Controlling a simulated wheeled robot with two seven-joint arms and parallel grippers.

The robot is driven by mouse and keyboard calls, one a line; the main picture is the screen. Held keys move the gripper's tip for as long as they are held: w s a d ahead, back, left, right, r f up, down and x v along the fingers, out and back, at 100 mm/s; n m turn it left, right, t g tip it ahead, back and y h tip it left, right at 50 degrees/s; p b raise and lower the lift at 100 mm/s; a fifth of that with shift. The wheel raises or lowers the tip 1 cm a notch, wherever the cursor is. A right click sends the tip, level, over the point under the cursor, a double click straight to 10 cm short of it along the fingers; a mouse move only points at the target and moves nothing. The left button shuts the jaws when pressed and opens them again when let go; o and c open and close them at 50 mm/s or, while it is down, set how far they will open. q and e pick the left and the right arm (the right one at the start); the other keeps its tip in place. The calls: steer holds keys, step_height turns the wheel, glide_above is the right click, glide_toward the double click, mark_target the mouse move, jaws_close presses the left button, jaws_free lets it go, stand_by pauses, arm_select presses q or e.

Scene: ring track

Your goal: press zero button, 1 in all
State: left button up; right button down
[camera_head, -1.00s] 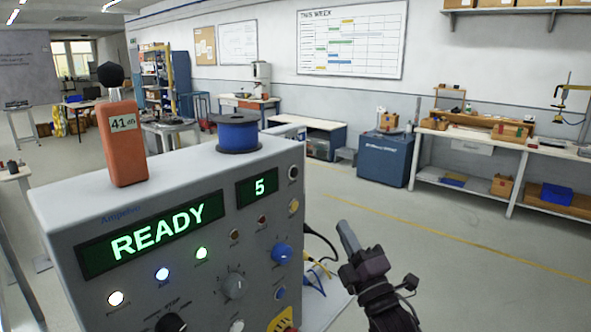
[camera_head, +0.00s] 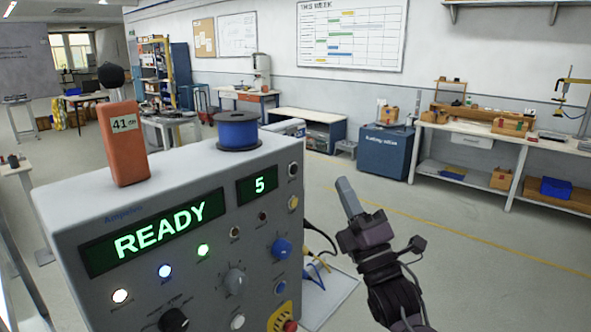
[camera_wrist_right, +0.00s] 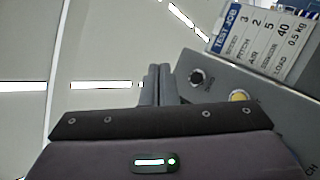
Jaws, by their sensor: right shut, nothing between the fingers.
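A grey machine panel (camera_head: 140,285) stands at the left in the head view, with lit displays reading READY (camera_head: 170,230) and 5 (camera_head: 261,188). Its face carries several buttons and knobs; their small labels are too blurred for me to tell which is zero. A dark-centred round control (camera_head: 293,170) sits at its upper right, above a yellow button (camera_head: 293,203). The wrist view shows a dark round control (camera_wrist_right: 196,77) and a yellow button (camera_wrist_right: 238,95) right of the fingertips. My right gripper (camera_head: 347,197) is shut and empty, right of the panel and apart from it. My left gripper is out of view.
A blue spool (camera_head: 237,132) and an orange handheld meter (camera_head: 124,145) stand on the machine. Cables (camera_head: 318,262) hang at its right side. A job card (camera_wrist_right: 260,40) shows in the wrist view. Open floor lies right of my gripper, before a workbench (camera_head: 490,140).

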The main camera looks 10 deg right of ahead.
mark_target(294, 170)
steer(key=w+a, duration=0.5)
steer(key=w, duration=0.1)
steer(key=shift+w, duration=0.2)
stand_by(2.0)
steer(key=shift+w+a, duration=0.2)
steer(key=shift+w+a+b, duration=0.25)
steer(key=shift+w+b, duration=0.05)
steer(key=shift+b, duration=0.05)
stand_by(0.7)
stand_by(0.4)
steer(key=shift+s+d, duration=0.5)
steer(key=shift+s, duration=0.2)
